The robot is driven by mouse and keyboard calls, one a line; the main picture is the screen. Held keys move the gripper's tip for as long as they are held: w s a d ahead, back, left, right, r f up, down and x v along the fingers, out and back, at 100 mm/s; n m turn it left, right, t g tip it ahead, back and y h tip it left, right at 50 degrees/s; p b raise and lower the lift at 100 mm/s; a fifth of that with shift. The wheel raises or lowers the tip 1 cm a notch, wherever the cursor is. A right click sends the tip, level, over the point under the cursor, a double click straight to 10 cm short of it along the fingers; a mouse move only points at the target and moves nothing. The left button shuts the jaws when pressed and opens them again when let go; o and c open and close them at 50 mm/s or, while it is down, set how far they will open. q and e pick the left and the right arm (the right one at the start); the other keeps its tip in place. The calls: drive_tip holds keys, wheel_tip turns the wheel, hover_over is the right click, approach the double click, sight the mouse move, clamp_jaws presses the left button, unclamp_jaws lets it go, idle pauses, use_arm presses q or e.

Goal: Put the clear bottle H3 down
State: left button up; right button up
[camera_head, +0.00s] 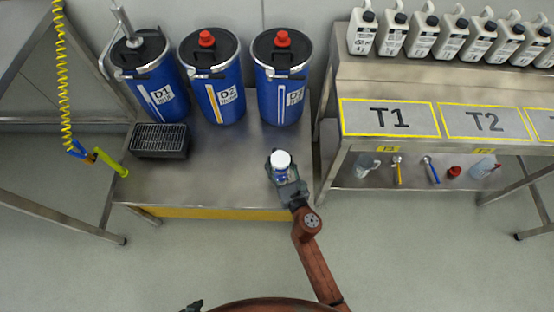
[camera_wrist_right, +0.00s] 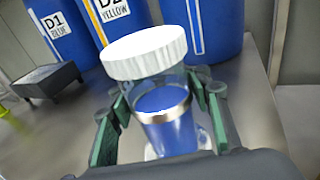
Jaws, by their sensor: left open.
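The clear bottle H3 (camera_head: 281,166) has a white ribbed cap and shows blue below it. In the right wrist view the bottle (camera_wrist_right: 165,115) stands upright between the green finger pads, with a silvery band across the blue. My right gripper (camera_head: 284,178) is shut on the bottle's body, over the front right part of the steel bench (camera_head: 215,180). I cannot tell whether the bottle's base touches the bench. A dark tip of my left gripper (camera_head: 193,306) shows at the bottom edge, away from the bottle; it is open.
Blue drums D1 (camera_head: 150,85), D2 (camera_head: 212,85) and a third (camera_head: 283,90) stand along the back of the bench. A black grated box (camera_head: 160,140) sits at left. The bench middle is clear. A second table (camera_head: 385,85) with marked areas and several jugs stands right.

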drive_tip(key=o, duration=0.3)
drive_tip(key=shift+o, duration=0.2)
use_arm(q)
drive_tip(key=shift+r, duration=0.1)
use_arm(e)
drive_tip(key=shift+r, duration=0.15)
drive_tip(key=p+v, duration=0.1)
drive_tip(key=v, duration=0.9)
drive_tip(key=shift+s+d, duration=0.1)
drive_tip(key=shift+s, duration=0.35)
use_arm(q)
drive_tip(key=shift+s+a+r+g+y, duration=0.15)
drive_tip(key=shift+s+a+r+g, duration=0.1)
drive_tip(key=shift+s+a+r, duration=0.3)
drive_tip(key=shift+s+a+r+g+y, duration=0.15)
drive_tip(key=shift+s+a+r+g, duration=0.15)
drive_tip(key=shift+s+r, duration=0.3)
use_arm(e)
drive_tip(key=shift+s+d, duration=0.2)
drive_tip(key=shift+s, duration=0.35)
use_arm(q)
drive_tip(key=shift+w, duration=0.1)
use_arm(e)
drive_tip(key=shift+d, duration=0.1)
